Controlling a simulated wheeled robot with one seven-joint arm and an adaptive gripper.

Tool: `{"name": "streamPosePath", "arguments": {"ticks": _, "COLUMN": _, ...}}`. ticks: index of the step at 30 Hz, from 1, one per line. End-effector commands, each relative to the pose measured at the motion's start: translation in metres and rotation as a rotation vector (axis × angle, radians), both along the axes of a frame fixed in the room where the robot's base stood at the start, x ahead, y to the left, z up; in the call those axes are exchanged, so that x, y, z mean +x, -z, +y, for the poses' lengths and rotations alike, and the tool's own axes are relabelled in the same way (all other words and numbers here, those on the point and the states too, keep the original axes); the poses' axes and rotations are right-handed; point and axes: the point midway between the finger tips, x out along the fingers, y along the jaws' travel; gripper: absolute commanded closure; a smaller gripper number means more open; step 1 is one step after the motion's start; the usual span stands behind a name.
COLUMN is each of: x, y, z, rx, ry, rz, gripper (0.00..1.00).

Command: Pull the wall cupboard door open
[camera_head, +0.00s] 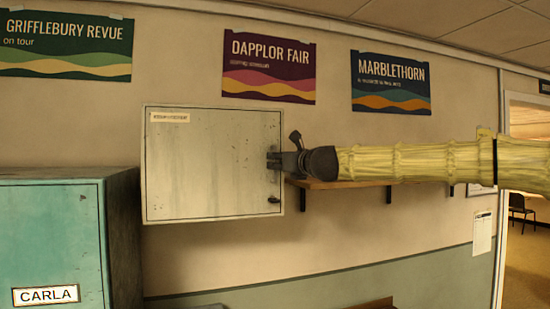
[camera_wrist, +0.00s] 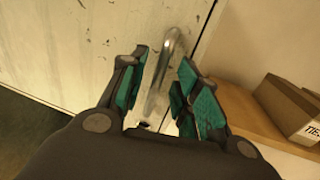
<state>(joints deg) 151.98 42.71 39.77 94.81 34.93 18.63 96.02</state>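The wall cupboard is a pale, worn metal box on the wall, and its door (camera_head: 208,165) looks shut. My gripper (camera_head: 274,161) is at the right edge of the door in the head view. In the wrist view, the curved metal handle (camera_wrist: 171,55) stands on the door (camera_wrist: 85,40) close to its edge. My gripper (camera_wrist: 160,95) is open, with its green-padded fingers on either side of the handle. A gap shows between the handle and the right finger; contact with the left finger is unclear. The handle's lower end is partly hidden.
A wooden shelf (camera_head: 345,184) runs right of the cupboard, behind my arm. A cardboard box (camera_wrist: 285,105) lies on it in the wrist view. A teal locker (camera_head: 50,235) labelled CARLA stands at the lower left. A doorway (camera_head: 525,240) is at the far right.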

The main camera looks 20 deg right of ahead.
Motion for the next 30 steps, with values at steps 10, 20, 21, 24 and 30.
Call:
{"name": "streamPosePath", "arguments": {"ticks": 10, "x": 0.019, "y": -0.001, "z": 0.005, "rx": -0.001, "ry": 0.000, "rz": 0.000, "gripper": 0.68}}
{"name": "streamPosePath", "arguments": {"ticks": 20, "x": 0.020, "y": 0.000, "z": 0.005, "rx": -0.001, "ry": 0.000, "rz": 0.000, "gripper": 0.75}}
{"name": "streamPosePath", "arguments": {"ticks": 21, "x": 0.020, "y": 0.000, "z": 0.005, "rx": -0.001, "ry": 0.000, "rz": 0.000, "gripper": 0.83}}
{"name": "streamPosePath", "arguments": {"ticks": 24, "x": 0.020, "y": 0.000, "z": 0.005, "rx": -0.001, "ry": 0.000, "rz": 0.000, "gripper": 1.00}}
{"name": "streamPosePath", "arguments": {"ticks": 30, "x": 0.020, "y": 0.000, "z": 0.008, "rx": -0.001, "ry": 0.000, "rz": 0.000, "gripper": 1.00}}
